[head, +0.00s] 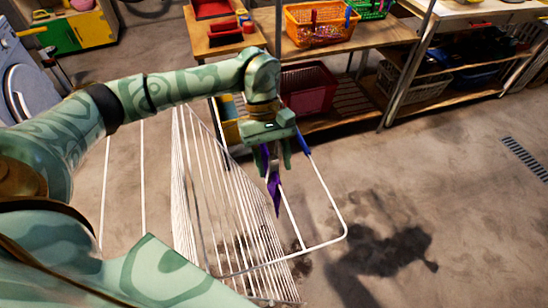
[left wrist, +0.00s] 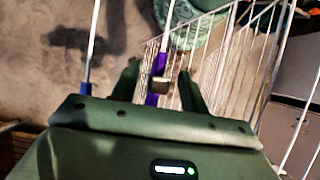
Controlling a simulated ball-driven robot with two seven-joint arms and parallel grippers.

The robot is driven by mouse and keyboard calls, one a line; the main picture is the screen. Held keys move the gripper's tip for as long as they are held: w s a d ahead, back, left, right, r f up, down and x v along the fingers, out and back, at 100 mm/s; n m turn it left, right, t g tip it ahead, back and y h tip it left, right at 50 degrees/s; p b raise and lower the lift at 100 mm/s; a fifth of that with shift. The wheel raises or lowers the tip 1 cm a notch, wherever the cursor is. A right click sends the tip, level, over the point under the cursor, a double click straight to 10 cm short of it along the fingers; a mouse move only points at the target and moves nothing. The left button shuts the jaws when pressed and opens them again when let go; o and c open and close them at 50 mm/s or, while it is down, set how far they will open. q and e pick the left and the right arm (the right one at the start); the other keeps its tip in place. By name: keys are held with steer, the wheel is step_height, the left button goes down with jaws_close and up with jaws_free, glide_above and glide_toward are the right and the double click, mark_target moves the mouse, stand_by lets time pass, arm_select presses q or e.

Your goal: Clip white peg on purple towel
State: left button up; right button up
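The purple towel (head: 273,192) hangs as a narrow strip on the white drying rack (head: 344,222); it also shows in the left wrist view (left wrist: 159,62). My left gripper (head: 274,160) is over the towel. In the left wrist view its two fingers (left wrist: 158,76) stand apart, with visible gaps beside a small pale grey-brown piece (left wrist: 160,83). That piece lies across the purple strip and looks like the peg, in shadow; I cannot tell for sure how it grips the cloth. My right gripper is not in view.
Behind the rack stands a wooden shelf unit (head: 370,34) with an orange basket (head: 318,20) and a red crate (head: 309,88). The concrete floor right of the rack is clear, with a dark stain.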

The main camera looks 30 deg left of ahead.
arm_select(q)
steer(key=p+v, duration=0.2)
steer(key=v, duration=1.4)
steer(key=shift+r, duration=0.15)
